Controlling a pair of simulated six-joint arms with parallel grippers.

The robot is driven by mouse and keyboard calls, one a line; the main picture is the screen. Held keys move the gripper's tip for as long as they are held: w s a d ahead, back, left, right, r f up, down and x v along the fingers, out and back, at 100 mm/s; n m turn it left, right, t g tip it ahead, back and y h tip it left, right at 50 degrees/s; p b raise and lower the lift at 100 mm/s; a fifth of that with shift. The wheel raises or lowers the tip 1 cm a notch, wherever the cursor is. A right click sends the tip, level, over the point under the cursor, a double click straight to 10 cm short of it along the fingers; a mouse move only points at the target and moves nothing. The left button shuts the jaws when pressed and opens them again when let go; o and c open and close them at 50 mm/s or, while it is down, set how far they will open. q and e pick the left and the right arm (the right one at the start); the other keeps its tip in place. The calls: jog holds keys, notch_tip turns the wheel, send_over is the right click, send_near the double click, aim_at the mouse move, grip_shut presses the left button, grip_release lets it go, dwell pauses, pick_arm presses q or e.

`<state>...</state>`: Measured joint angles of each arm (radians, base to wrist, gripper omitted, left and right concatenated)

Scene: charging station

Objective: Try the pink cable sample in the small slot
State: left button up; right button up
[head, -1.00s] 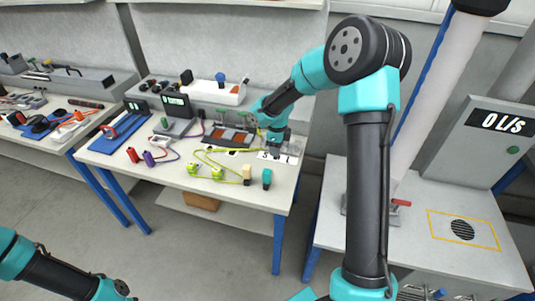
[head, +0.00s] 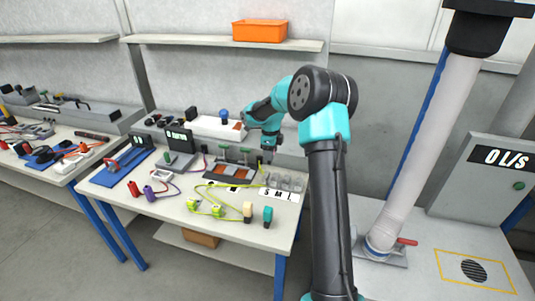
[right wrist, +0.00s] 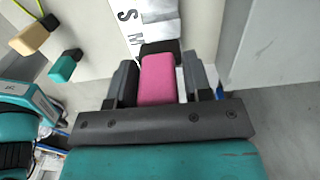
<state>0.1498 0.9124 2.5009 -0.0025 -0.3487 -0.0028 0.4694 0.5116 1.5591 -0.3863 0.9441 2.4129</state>
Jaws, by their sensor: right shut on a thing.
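My right gripper (head: 268,158) is raised above the back edge of the slot block (head: 286,181), near the front right of the bench. In the right wrist view the gripper (right wrist: 158,75) is shut on the pink cable sample (right wrist: 158,82), with a dark end beyond the fingers. The white label strip (head: 280,194) reads S, M and L; its S and M also show in the right wrist view (right wrist: 128,16). The sample appears apart from the slots in the head view, but the exact gap cannot be told. My left gripper is out of view.
Yellow-green cables (head: 222,190) with connectors (head: 218,210) lie to the left. An orange bin (head: 259,32) is on the shelf.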

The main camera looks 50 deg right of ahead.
aim_at(270, 163)
jog(key=shift+f, duration=0.15)
jog(key=shift+f, duration=2.75)
jog(key=shift+f, duration=2.25)
jog(key=o, duration=1)
jog(key=shift+o, duration=0.2)
jog(key=shift+r, duration=0.15)
notch_tip(270, 163, up, 17)
jog(key=shift+r, duration=0.1)
jog(key=shift+a, duration=0.1)
